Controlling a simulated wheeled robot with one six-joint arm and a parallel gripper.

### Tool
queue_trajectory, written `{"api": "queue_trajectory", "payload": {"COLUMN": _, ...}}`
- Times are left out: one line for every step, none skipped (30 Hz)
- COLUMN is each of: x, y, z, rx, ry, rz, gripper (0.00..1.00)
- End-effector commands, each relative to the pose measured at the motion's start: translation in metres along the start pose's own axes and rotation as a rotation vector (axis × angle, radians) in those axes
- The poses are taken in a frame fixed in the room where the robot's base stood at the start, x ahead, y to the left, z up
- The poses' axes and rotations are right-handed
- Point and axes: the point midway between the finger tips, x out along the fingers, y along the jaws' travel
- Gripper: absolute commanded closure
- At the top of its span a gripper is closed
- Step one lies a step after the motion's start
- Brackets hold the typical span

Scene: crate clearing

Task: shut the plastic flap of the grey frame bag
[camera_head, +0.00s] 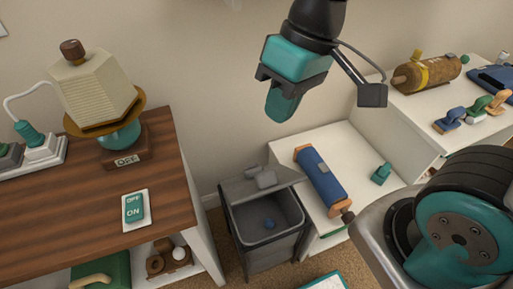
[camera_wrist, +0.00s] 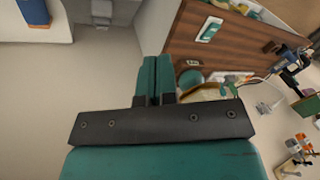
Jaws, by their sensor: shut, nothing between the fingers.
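The grey frame bag (camera_head: 243,228) stands on the floor between the wooden-topped cabinet and the white unit. My gripper (camera_head: 280,104) hangs well above and behind the bag, touching nothing. In the wrist view its teal fingers (camera_wrist: 154,80) are together and empty. A small grey part (camera_wrist: 101,10) at the top there may belong to the flap; I cannot tell.
The wooden top (camera_head: 60,205) at left carries a lamp (camera_head: 95,90), a switch plate (camera_head: 135,208) and a power strip (camera_head: 40,150). The white unit (camera_head: 345,145) at right holds a blue roll (camera_head: 320,176) and a small teal thing (camera_head: 381,173). The air around my gripper is clear.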

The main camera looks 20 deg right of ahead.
Motion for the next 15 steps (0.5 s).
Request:
{"api": "queue_trajectory", "payload": {"x": 0.035, "y": 0.025, "z": -0.017, "rx": 0.062, "ry": -0.022, "rz": 0.029, "gripper": 1.0}}
{"api": "queue_trajectory", "payload": {"x": 0.048, "y": 0.038, "z": -0.027, "rx": 0.102, "ry": -0.031, "rz": 0.049, "gripper": 1.0}}
{"api": "queue_trajectory", "payload": {"x": 0.065, "y": 0.056, "z": -0.041, "rx": 0.154, "ry": -0.042, "rz": 0.077, "gripper": 1.0}}
{"api": "queue_trajectory", "payload": {"x": 0.078, "y": 0.07, "z": -0.051, "rx": 0.193, "ry": -0.049, "rz": 0.099, "gripper": 1.0}}
{"api": "queue_trajectory", "payload": {"x": 0.091, "y": 0.083, "z": -0.059, "rx": 0.229, "ry": -0.057, "rz": 0.12, "gripper": 1.0}}
{"api": "queue_trajectory", "payload": {"x": 0.108, "y": 0.1, "z": -0.07, "rx": 0.276, "ry": -0.065, "rz": 0.148, "gripper": 1.0}}
{"api": "queue_trajectory", "payload": {"x": 0.12, "y": 0.112, "z": -0.077, "rx": 0.308, "ry": -0.07, "rz": 0.168, "gripper": 1.0}}
{"api": "queue_trajectory", "payload": {"x": 0.132, "y": 0.123, "z": -0.084, "rx": 0.34, "ry": -0.076, "rz": 0.187, "gripper": 1.0}}
{"api": "queue_trajectory", "payload": {"x": 0.145, "y": 0.136, "z": -0.091, "rx": 0.375, "ry": -0.082, "rz": 0.21, "gripper": 1.0}}
{"api": "queue_trajectory", "payload": {"x": 0.154, "y": 0.145, "z": -0.095, "rx": 0.399, "ry": -0.086, "rz": 0.225, "gripper": 1.0}}
{"api": "queue_trajectory", "payload": {"x": 0.162, "y": 0.153, "z": -0.098, "rx": 0.42, "ry": -0.09, "rz": 0.238, "gripper": 1.0}}
{"api": "queue_trajectory", "payload": {"x": 0.171, "y": 0.161, "z": -0.102, "rx": 0.443, "ry": -0.093, "rz": 0.254, "gripper": 1.0}}
{"api": "queue_trajectory", "payload": {"x": 0.176, "y": 0.166, "z": -0.105, "rx": 0.456, "ry": -0.095, "rz": 0.263, "gripper": 1.0}}
{"api": "queue_trajectory", "payload": {"x": 0.179, "y": 0.17, "z": -0.106, "rx": 0.467, "ry": -0.097, "rz": 0.27, "gripper": 1.0}}
{"api": "queue_trajectory", "payload": {"x": 0.183, "y": 0.174, "z": -0.108, "rx": 0.479, "ry": -0.098, "rz": 0.278, "gripper": 1.0}}
